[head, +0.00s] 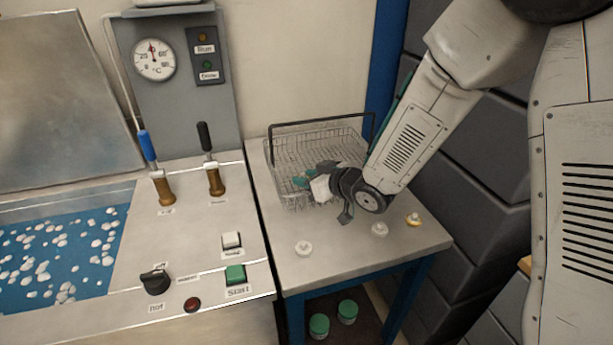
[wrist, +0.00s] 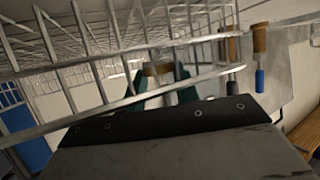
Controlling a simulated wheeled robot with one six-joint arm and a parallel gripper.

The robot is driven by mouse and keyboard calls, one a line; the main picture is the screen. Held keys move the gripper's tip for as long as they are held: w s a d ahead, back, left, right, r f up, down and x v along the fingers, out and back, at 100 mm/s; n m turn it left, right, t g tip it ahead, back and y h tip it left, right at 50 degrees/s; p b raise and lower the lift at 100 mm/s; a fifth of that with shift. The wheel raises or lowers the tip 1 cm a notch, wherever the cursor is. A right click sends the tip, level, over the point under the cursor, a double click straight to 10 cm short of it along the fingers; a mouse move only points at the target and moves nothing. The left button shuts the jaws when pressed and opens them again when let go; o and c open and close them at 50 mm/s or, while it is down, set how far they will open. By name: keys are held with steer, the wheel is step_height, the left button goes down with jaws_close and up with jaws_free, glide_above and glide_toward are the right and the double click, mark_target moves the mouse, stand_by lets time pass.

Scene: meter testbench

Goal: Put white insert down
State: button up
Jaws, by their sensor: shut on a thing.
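My gripper (head: 308,183) is at the wire basket on the side table, with its teal fingertips over the basket's front right part. It is shut on the white insert (head: 320,189), which shows as a small pale patch by the fingers. I cannot tell whether the insert touches the basket.
The wire basket (head: 283,136) has a dark raised handle. Two white pieces (head: 304,248) (head: 380,229) and a yellowish one (head: 413,220) stand on the table's front part. Green-topped jars (head: 348,311) stand below. A blue bath (head: 60,255) and control panel lie left.

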steer(key=shift+w+d, duration=0.15)
steer(key=shift+d, duration=0.5)
steer(key=shift+f, duration=0.3)
